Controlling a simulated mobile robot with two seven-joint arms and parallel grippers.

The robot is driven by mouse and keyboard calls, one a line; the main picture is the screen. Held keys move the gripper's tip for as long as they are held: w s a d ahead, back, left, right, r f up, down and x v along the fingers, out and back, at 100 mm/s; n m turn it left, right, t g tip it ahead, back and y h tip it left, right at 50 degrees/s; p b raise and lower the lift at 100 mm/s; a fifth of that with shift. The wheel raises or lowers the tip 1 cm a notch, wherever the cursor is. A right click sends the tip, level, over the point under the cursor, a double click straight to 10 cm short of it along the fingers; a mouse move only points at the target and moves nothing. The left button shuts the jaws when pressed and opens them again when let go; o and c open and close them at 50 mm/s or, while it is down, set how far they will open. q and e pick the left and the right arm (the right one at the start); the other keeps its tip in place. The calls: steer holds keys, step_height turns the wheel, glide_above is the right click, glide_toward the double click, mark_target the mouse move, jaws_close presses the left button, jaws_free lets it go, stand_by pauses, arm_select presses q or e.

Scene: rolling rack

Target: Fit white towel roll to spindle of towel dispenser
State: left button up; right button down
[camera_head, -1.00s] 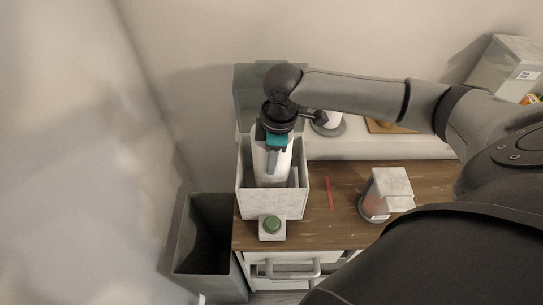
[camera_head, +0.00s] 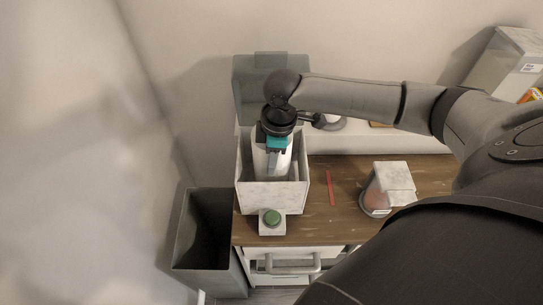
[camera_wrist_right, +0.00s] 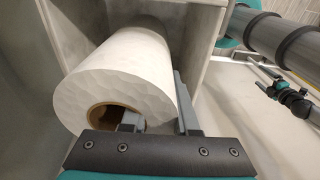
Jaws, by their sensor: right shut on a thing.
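The dispenser (camera_head: 272,197) is a pale open-topped box on the wooden counter, with its grey lid (camera_head: 246,88) raised at the back. The white towel roll (camera_head: 258,160) is within its walls; the wrist view shows the roll (camera_wrist_right: 115,72) with its brown cardboard core facing me. My right gripper (camera_head: 273,160) reaches into the box from above and is shut on the roll. In the wrist view, one finger of this gripper (camera_wrist_right: 155,97) enters the core and the other lies along the outside. I cannot make out the spindle. My left gripper is not in view.
A green button (camera_head: 272,217) on a pale block stands before the dispenser. A red strip (camera_head: 331,188) and a pale-topped container (camera_head: 393,178) are to the right. A grey bin (camera_head: 205,230) stands at the left, and a drawer handle (camera_head: 293,265) juts below the counter.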

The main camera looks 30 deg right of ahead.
steer(key=c, duration=0.6)
jaws_free()
steer(key=r, duration=0.5)
steer(key=d+r, duration=0.1)
steer(key=r, duration=0.9)
steer(key=shift+s+d+r+p, duration=0.1)
steer(key=shift+s+d+p, duration=0.05)
steer(key=shift+s+p, duration=0.25)
